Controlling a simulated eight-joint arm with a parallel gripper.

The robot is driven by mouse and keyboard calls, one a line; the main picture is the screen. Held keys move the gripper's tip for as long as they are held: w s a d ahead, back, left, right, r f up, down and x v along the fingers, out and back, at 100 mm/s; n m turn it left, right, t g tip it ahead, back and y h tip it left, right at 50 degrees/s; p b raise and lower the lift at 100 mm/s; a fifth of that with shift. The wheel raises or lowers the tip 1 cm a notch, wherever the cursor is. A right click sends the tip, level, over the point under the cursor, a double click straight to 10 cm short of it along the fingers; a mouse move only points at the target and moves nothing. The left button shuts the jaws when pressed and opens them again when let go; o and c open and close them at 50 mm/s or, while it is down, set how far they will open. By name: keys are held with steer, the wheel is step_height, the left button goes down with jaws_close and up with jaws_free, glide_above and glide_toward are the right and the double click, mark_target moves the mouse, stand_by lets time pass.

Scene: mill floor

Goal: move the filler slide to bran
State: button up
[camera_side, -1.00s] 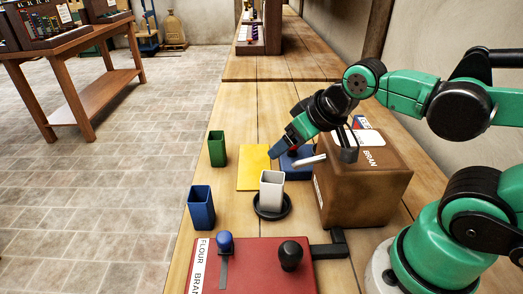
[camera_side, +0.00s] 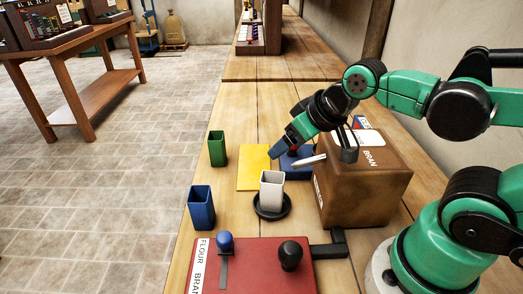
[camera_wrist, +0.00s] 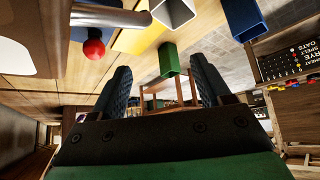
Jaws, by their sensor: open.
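In the side view a red panel (camera_side: 262,272) lies at the front of the bench. Its white label strip (camera_side: 199,265) reads FLOUR at the far end and BRAN nearer the camera. A blue knob (camera_side: 225,241) stands beside the strip, near FLOUR, at the far end of a dark slot. I take it for the filler slide. A black knob (camera_side: 291,255) stands on the panel's right. My gripper (camera_side: 279,149) is well behind the panel, above the bench by the yellow sheet, apart from both knobs. In the wrist view its fingers (camera_wrist: 164,88) are spread with nothing between them.
A brown box (camera_side: 362,185) marked BRAN, with a pale spout, stands at right. A white cup (camera_side: 272,188) stands on a black round base. A blue cup (camera_side: 201,205), green cup (camera_side: 217,148) and yellow sheet (camera_side: 253,168) are nearby. A red ball (camera_wrist: 94,48) shows in the wrist view.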

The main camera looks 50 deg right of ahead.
stand_by(0.4)
steer(key=shift+c, duration=0.5)
steer(key=n+g, duration=0.7)
steer(key=n, duration=1.1)
glide_above(223, 236)
step_height(223, 236, down, 2)
steer(key=shift+d+f, duration=0.15)
steer(key=shift+f, duration=0.05)
steer(key=shift+s+f, duration=0.1)
steer(key=shift+f, duration=0.1)
steer(key=shift+a+f, duration=0.2)
steer(key=shift+f, duration=2.45)
